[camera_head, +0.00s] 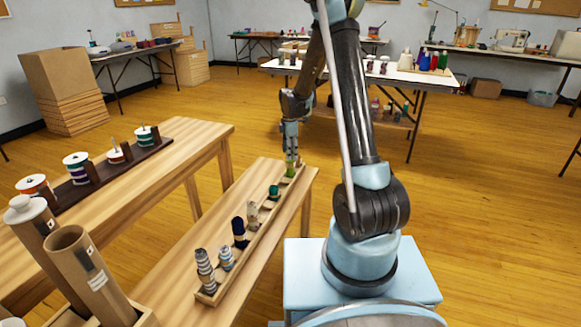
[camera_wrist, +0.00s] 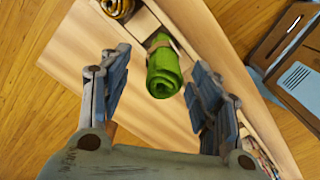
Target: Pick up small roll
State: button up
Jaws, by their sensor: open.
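A small green roll (camera_wrist: 163,75) with a tan band around its middle lies in the wrist view, ahead of and between my open fingers. My gripper (camera_wrist: 157,98) is open and empty, with one finger on each side of the roll's near end. In the head view my gripper (camera_head: 291,150) hangs pointing down just above the green roll. I cannot tell whether either finger touches it.
Several other spools and rolls stand in the rack, including a teal one (camera_head: 274,193) and a dark blue one (camera_head: 240,233). A yellow-brown coil (camera_wrist: 119,8) sits near the green roll. A second wooden table (camera_head: 175,150) stands to the left.

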aim_at(290, 164)
jog(key=shift+s+f, duration=0.15)
jog(key=shift+f, duration=2.25)
jog(key=c, duration=1.1)
